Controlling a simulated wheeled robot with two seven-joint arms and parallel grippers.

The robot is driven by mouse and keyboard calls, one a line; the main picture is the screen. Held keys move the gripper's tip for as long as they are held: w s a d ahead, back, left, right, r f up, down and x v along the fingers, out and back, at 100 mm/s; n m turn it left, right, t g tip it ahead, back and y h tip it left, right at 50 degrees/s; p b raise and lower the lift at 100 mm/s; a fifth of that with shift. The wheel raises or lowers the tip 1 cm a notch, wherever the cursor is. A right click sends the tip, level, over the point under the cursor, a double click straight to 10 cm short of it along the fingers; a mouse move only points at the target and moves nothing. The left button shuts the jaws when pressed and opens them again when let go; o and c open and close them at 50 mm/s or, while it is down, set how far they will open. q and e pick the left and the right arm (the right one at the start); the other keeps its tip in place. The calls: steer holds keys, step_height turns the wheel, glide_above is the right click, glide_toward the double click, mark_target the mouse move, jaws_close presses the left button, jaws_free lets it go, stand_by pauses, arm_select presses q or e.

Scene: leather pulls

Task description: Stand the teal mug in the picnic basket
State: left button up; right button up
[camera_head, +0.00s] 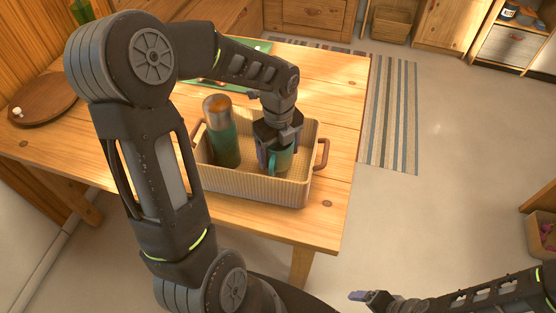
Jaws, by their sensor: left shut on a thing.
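The picnic basket (252,187) is a pale ribbed box with brown leather handles at its left and right ends, on the wooden table. The teal mug (284,162) is inside the basket's right half and looks upright. My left gripper (278,146) points down over the mug and is shut on it, hiding its upper part. I cannot tell whether the mug's base touches the basket floor. A green flask (223,138) with a metallic orange-brown top stands in the basket's left half. My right gripper (366,297) is low at the bottom right, off the table; its fingers are too small to read.
The table (340,85) is bare right of the basket. A green tray (262,46) lies behind my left arm. A round wooden board (42,100) is at the far left. A striped rug (392,120) lies on the floor right of the table, with cabinets behind.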

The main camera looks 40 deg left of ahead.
mark_target(279, 162)
arm_select(q)
steer(key=shift+f, duration=1.85)
steer(key=shift+f, duration=0.2)
steer(key=o, duration=1.7)
steer(key=shift+r, duration=0.1)
step_height(279, 162, up, 12)
steer(key=shift+r, duration=0.15)
